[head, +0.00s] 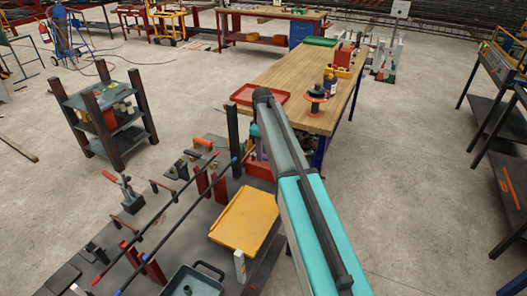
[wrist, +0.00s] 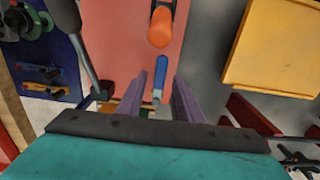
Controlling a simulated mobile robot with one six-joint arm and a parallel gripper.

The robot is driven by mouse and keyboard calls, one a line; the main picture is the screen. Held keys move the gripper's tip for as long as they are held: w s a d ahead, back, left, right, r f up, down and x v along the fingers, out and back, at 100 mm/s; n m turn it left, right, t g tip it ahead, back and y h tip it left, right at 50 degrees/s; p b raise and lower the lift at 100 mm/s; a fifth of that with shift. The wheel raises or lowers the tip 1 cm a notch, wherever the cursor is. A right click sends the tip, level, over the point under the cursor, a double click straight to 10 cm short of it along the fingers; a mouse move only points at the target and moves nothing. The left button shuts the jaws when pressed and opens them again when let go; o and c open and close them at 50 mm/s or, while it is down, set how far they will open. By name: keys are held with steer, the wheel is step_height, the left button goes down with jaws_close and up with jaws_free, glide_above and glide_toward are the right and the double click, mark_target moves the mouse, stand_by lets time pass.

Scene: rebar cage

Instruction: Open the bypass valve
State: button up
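No valve can be clearly identified in either view. In the wrist view, my gripper (wrist: 160,85) is open, its two purple fingers apart. A slim part with a blue end (wrist: 161,62) shows in line with the gap between them; whether the fingers touch it cannot be told. An orange rounded handle (wrist: 161,25) lies just above it in the picture, over a flat red surface (wrist: 112,42). In the head view my arm hides most of the gripper, near a red box (head: 258,169) beside the wooden table.
A yellow tray (head: 246,218) lies right of the red surface in the wrist view. Rods (head: 170,222) on red supports, clamps (head: 127,195) and a dark tray (head: 193,280) crowd the low dark bench. The wooden table (head: 290,72) stands behind.

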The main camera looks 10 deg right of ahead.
steer(key=shift+f, duration=0.3)
jaws_close()
steer(key=shift+d, duration=0.15)
steer(key=shift+d, duration=0.1)
